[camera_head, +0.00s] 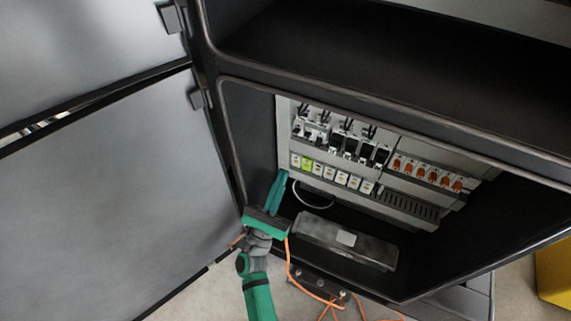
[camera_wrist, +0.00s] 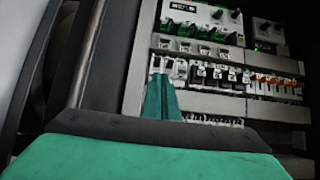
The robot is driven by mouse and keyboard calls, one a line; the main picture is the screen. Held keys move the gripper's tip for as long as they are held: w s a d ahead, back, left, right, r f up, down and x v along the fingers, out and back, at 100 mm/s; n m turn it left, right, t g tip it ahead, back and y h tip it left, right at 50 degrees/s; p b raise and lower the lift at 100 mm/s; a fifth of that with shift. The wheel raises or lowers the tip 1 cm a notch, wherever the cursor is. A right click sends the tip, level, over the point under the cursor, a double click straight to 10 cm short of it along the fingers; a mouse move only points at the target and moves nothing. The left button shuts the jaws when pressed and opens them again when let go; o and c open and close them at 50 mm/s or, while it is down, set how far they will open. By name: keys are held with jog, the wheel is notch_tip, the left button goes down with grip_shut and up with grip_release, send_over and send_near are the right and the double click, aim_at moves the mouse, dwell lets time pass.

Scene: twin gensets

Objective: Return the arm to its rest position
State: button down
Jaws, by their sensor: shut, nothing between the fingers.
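My gripper (camera_head: 282,175) is green and reaches up into the open cabinet from below, near the cabinet's left inner wall and the left edge of the lower breaker row. In the wrist view my gripper (camera_wrist: 161,78) has its green fingers together with nothing between them. The fingertips overlap the left end of a row of pale modules (camera_wrist: 169,65). I cannot tell whether they touch it. My arm runs down from the gripper to the bottom of the head view.
The cabinet door (camera_head: 110,200) stands open at the left, close to my arm. The panel carries breakers (camera_head: 343,141) and orange-marked modules (camera_head: 428,172). A grey box (camera_head: 346,240) lies on the cabinet floor. An orange cable (camera_head: 292,266) hangs beside my arm. Something yellow (camera_head: 553,270) stands at right.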

jog(key=shift+v, duration=0.75)
jog(key=shift+d, duration=0.15)
jog(key=s+d+f+m+g+y, duration=0.1)
jog(key=s+f+m+g+y, duration=0.1)
jog(key=s+m, duration=0.8)
jog(key=s+d+f+m+g+y, duration=0.1)
jog(key=s+f+m+g+y, duration=0.1)
jog(key=s+m, duration=0.8)
jog(key=s+d+f+m+g+y, duration=0.1)
jog(key=s+f+m+g+y, duration=0.2)
jog(key=s+m+y, duration=0.3)
jog(key=s+m+g, duration=0.1)
jog(key=s+m, duration=0.4)
jog(key=shift+s, duration=0.35)
